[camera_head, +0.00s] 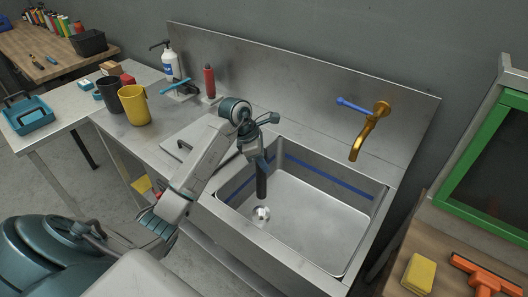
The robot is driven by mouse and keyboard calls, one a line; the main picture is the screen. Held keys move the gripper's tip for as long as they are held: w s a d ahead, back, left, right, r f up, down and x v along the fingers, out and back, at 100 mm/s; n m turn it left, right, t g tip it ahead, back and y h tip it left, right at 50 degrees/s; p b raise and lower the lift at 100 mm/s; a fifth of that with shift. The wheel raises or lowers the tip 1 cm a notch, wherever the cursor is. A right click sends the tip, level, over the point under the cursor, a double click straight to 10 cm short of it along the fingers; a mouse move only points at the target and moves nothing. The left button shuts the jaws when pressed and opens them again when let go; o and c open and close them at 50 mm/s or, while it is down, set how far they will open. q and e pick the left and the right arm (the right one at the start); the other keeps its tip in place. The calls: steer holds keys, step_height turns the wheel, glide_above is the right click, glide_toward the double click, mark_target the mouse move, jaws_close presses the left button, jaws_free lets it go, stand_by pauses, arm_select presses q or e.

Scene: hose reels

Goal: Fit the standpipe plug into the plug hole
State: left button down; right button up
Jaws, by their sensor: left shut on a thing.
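The standpipe plug (262,184) is a dark upright tube. My left gripper (259,156) is shut on its upper part and holds it over the left part of the metal sink (315,220). The plug hole (261,213) is a pale round fitting in the sink floor, just below the tube's lower end in the picture. I cannot tell how large the gap between them is. My right gripper is not in view.
A brass tap (367,135) with a blue lever is on the back panel. A yellow mug (134,106), a dark mug (112,94), a white pump bottle (170,64) and a red bottle (209,82) stand left of the sink. The right part of the sink is clear.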

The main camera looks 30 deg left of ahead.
mark_target(263, 180)
arm_select(q)
step_height(263, 180, down, 3)
steer(key=shift+a+f+m, duration=0.15)
steer(key=shift+f+m, duration=0.05)
steer(key=shift+m, duration=0.5)
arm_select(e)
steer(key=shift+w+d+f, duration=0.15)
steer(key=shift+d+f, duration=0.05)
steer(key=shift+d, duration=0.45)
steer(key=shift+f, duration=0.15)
